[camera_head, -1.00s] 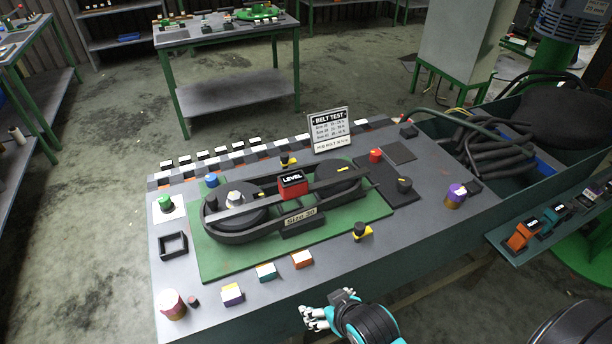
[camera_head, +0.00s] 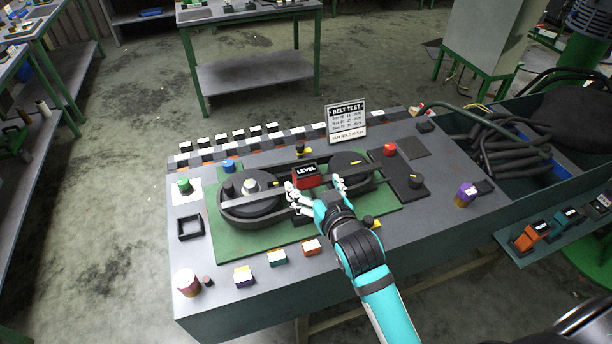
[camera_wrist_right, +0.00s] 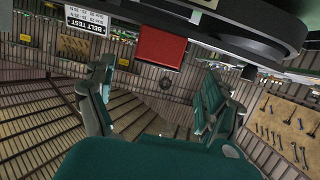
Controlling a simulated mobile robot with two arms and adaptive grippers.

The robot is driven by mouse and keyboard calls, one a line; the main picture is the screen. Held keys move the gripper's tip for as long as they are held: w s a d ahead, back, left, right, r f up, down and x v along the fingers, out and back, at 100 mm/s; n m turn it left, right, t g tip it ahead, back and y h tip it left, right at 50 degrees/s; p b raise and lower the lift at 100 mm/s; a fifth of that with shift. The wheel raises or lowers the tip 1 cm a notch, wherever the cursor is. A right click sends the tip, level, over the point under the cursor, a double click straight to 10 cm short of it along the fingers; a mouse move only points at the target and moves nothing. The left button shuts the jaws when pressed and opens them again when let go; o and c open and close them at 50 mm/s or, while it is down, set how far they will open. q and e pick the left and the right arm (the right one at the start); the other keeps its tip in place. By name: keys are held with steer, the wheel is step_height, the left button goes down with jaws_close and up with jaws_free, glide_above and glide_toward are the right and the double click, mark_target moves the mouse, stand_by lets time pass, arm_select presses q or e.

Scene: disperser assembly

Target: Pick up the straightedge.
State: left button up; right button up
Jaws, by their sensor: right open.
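The straightedge (camera_head: 272,190) is a long, thin dark bar lying across the tops of two round dark pulleys. A red block marked LEVEL (camera_head: 306,173) sits at its middle. My right gripper (camera_head: 315,188) is open and close in front of the block, with one finger on each side of it in the head view. I cannot tell whether the fingers touch the bar. In the right wrist view, the red block (camera_wrist_right: 161,47) shows ahead of the open fingers (camera_wrist_right: 158,88), apart from them. My left gripper is not in view.
The pulleys and belt stand on a green plate (camera_head: 230,236) on the grey bench. A BELT TEST sign (camera_head: 346,121) stands behind. Small coloured blocks (camera_head: 278,258) line the front, and a yellow-black knob (camera_head: 371,222) is near my right wrist. A bin of hoses (camera_head: 500,150) is to the right.

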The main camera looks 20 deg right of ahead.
mark_target(309, 179)
steer(key=shift+x, duration=1.1)
steer(key=x, duration=0.1)
steer(key=p+x, duration=0.1)
steer(key=x, duration=0.1)
steer(key=p+x, duration=0.1)
steer(key=shift+w+d+f, duration=0.15)
steer(key=shift+d+f, duration=0.1)
steer(key=shift+f, duration=0.1)
steer(key=shift+w+f, duration=0.2)
steer(key=shift+w, duration=0.1)
steer(key=shift+c, duration=0.2)
steer(key=shift+s, duration=0.1)
steer(key=shift+c, duration=1)
steer(key=c, duration=1.4)
steer(key=shift+r, duration=0.15)
steer(key=shift+c, duration=0.7)
